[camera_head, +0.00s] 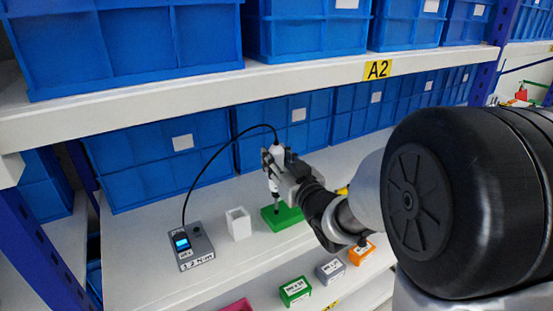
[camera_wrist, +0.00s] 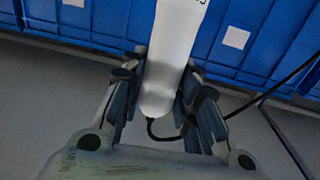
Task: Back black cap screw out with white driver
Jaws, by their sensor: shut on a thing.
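The white driver (camera_head: 275,158) stands roughly upright in my gripper (camera_head: 274,165), with a black cable leaving its top. In the wrist view my gripper (camera_wrist: 158,100) has its two fingers on either side of the white driver body (camera_wrist: 175,50), shut on it. The driver's dark bit points down at a green block (camera_head: 288,216) on the shelf. The black cap screw cannot be made out; the bit's tip and the block's top are too small to tell whether they touch.
A grey controller box (camera_head: 191,247) with a lit screen stands left, joined to the cable (camera_head: 207,163). A white open holder (camera_head: 238,224) stands between it and the green block. Green (camera_head: 295,291), grey (camera_head: 330,271) and orange (camera_head: 361,253) labelled bins sit in front. Blue crates (camera_head: 160,160) line the back.

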